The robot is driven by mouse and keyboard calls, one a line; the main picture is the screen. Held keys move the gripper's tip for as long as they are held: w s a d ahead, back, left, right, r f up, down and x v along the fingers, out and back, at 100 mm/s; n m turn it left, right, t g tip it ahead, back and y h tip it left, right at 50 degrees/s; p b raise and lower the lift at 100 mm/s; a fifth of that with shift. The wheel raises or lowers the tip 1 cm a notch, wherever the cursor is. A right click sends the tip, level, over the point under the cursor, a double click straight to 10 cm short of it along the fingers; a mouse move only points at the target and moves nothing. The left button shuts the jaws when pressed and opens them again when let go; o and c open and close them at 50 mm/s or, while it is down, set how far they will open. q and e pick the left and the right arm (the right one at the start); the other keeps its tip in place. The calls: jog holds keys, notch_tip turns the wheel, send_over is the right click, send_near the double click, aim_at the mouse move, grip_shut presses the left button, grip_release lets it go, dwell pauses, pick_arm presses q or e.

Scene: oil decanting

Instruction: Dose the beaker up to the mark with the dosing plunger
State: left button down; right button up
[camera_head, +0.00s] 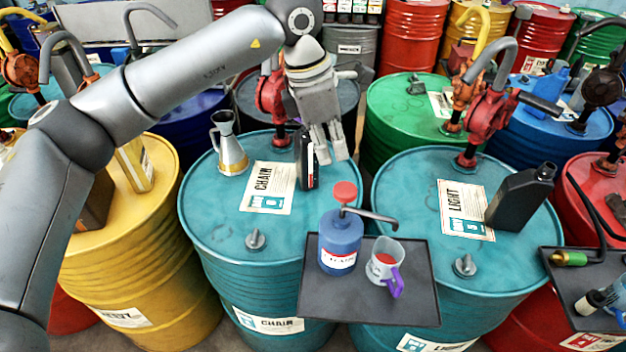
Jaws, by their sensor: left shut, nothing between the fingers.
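The dosing plunger is the red knob (345,192) on top of a blue bottle (340,238) with a white label. Its grey spout (370,214) reaches right, over the beaker. The beaker (384,250) is clear with a purple handle (396,284); a red patch shows on it, and I cannot tell whether that is liquid or a mark. Both stand upright on a dark tray (425,300). My left gripper (328,158) is shut and empty, pointing down behind and above the knob, apart from it. My right gripper is out of view.
The tray sits at the front between two teal drums, labelled CHAIR (215,235) and LIGHT (405,185). A metal can (230,150), a black bottle (306,165) and a dark jug (520,200) stand on them. Red pumps (487,110) rise behind. Another tray (560,265) is at right.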

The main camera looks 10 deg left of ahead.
aim_at(343, 189)
pick_arm(q)
jog(key=shift+b+x, duration=1.2)
jog(key=shift+x, duration=2.4)
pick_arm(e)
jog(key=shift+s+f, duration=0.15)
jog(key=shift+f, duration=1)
pick_arm(q)
jog(key=shift+d, duration=0.1)
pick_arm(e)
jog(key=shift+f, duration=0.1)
